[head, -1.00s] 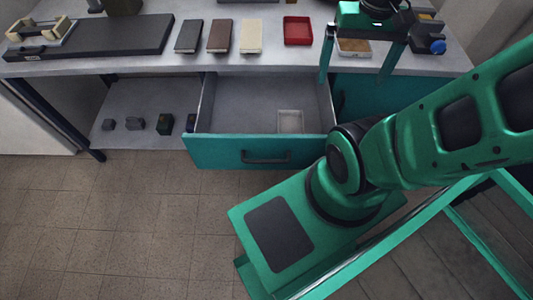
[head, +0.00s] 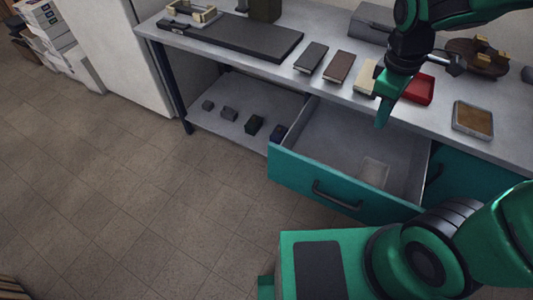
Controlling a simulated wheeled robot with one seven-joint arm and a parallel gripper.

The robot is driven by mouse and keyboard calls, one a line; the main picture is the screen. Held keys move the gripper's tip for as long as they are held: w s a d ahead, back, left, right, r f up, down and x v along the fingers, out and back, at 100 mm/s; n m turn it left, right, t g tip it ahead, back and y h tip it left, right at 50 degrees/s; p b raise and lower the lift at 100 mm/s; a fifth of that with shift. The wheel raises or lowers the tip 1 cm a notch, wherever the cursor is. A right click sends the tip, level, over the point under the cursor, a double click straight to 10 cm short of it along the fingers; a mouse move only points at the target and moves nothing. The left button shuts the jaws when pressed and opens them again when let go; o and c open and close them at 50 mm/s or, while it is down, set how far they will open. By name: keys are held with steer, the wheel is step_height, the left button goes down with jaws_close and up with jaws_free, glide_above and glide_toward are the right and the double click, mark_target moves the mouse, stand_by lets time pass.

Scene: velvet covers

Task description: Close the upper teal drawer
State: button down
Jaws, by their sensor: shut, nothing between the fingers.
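The upper teal drawer (head: 345,192) is pulled out from under the grey worktop, its grey inside showing. A dark bar handle (head: 336,197) sits on its front. A small pale square tray (head: 375,172) lies inside near the front right. My gripper (head: 382,112) is above the drawer's back part, near the worktop's front edge, pointing down. Its fingers look together, with nothing held. It appears apart from the drawer front. Part of the drawer's right side is close to my arm's lower links.
The worktop (head: 330,95) holds a dark flat slab (head: 230,40), several small books, a red tray (head: 418,90) and a brown-filled tray (head: 473,121). A lower shelf (head: 225,108) carries several small dark blocks. The tiled floor (head: 130,180) at left is clear.

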steer(key=s+a+f+n+t, duration=0.1)
steer(key=a+f+n, duration=0.3)
steer(key=a+n, duration=0.45)
steer(key=a+f+n, duration=0.3)
steer(key=a+n, duration=0.2)
steer(key=a, duration=0.7)
steer(key=s+a+f+n+t, duration=0.1)
steer(key=a+f+n, duration=0.3)
steer(key=a+n, duration=0.45)
steer(key=w+d+f+m, duration=0.1)
steer(key=w+d+f, duration=0.1)
steer(key=w+f, duration=0.3)
steer(key=shift+w+f+m, duration=0.25)
steer(key=shift+f+m, duration=0.05)
steer(key=shift+f, duration=1.85)
steer(key=shift+w, duration=0.1)
